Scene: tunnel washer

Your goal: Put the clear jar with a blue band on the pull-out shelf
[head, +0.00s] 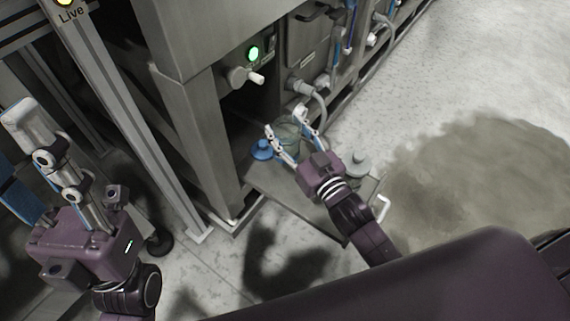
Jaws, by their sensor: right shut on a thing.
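The clear jar (290,129) looks faintly green and stands between the fingers of my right gripper (286,122), which is shut on it. The fingers and gripper body hide part of the jar, and I cannot make out its blue band. The pull-out shelf (292,203) is a dark metal plate sticking out of the machine below my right gripper. I cannot tell whether the jar's base touches the shelf. My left gripper (30,140) is at the left edge, away from the shelf, its fingers pointing up; their opening is unclear.
A blue item (262,150) sits on the shelf left of the jar. A pale grey-green item (357,165) stands at the shelf's right side. A metal post (150,150) and the machine's frame (205,130) stand left of the shelf. Hoses and valves line the machine behind.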

